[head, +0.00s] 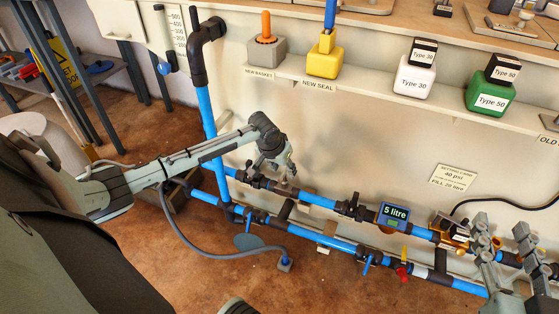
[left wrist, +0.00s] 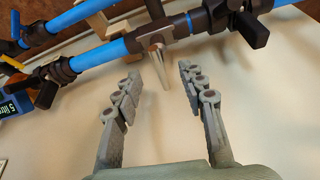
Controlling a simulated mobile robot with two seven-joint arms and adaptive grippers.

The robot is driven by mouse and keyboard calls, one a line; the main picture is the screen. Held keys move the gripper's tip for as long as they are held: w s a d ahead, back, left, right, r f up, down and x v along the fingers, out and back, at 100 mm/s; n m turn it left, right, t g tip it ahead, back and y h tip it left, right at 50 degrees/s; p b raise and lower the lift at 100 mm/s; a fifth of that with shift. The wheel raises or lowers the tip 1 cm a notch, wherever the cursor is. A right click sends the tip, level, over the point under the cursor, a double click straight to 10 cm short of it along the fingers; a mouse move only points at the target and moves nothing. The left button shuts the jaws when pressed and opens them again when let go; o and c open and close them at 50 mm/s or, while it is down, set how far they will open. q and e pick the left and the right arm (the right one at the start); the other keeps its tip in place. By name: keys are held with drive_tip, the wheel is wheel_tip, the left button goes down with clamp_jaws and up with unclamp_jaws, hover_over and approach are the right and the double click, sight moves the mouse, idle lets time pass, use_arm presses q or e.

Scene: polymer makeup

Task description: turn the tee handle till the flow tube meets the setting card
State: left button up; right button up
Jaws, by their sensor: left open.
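My left gripper (head: 273,165) is open above the upper blue pipe run. In the left wrist view its fingers (left wrist: 159,73) stand apart, with a pale metal handle (left wrist: 160,58) on a dark pipe fitting (left wrist: 165,33) in the gap just beyond the tips. This looks like the tee handle; it does not appear gripped. The graduated flow tube (head: 178,30) hangs on the wall at upper left; its exact reading is too small to tell. The setting card (head: 453,178) is on the wall at right. My right gripper (head: 503,228) is open at lower right, near the pipes.
A "5 litre" display (head: 394,214) sits on the upper pipe. A grey hose (head: 215,252) loops below the lower pipe. A shelf (head: 420,101) holds a yellow box (head: 324,62), a white bottle (head: 412,82) and a green bottle (head: 492,96).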

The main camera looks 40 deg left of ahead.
use_arm(q)
drive_tip(key=v, duration=0.7)
drive_tip(key=shift+s+r, duration=0.2)
drive_tip(key=shift+r, duration=0.2)
drive_tip(key=shift+d, duration=0.1)
